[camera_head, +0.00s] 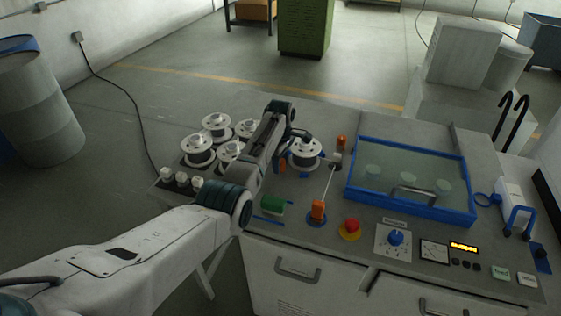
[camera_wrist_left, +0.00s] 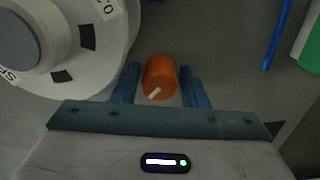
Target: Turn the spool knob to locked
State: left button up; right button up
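The spool knob is an orange cylinder (camera_wrist_left: 160,74) with a pale mark on its end, which points to the lower left in the left wrist view. In the head view only a bit of orange (camera_head: 283,166) shows by my gripper. My left gripper (camera_wrist_left: 160,88) has its blue fingers on either side of the knob, with narrow gaps. It looks open. In the head view my left gripper (camera_head: 283,158) is over the bench beside a white spool (camera_head: 305,152), mostly hidden by its own arm. The locked label is not readable. My right gripper is not in view.
Several spools stand left of my arm. The large white spool (camera_wrist_left: 62,45) is close by the left finger.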

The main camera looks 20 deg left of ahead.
pick_arm(q)
jog(key=c, duration=0.7)
jog(key=shift+r+m+p, duration=0.1)
jog(key=shift+m+p, duration=0.2)
jog(key=shift+m, duration=0.2)
jog(key=shift+m+p, duration=0.45)
jog(key=shift+m, duration=0.35)
jog(key=m+p, duration=0.1)
jog(key=m, duration=0.3)
jog(key=shift+r+m+p, duration=0.1)
jog(key=shift+m+p, duration=0.2)
jog(key=shift+p, duration=0.05)
jog(key=m+p, duration=0.1)
jog(key=m, duration=0.4)
jog(key=shift+a, duration=0.1)
jog(key=m+p, duration=0.1)
jog(key=m, duration=0.4)
jog(key=shift+w+m, duration=0.1)
jog(key=shift+m, duration=0.4)
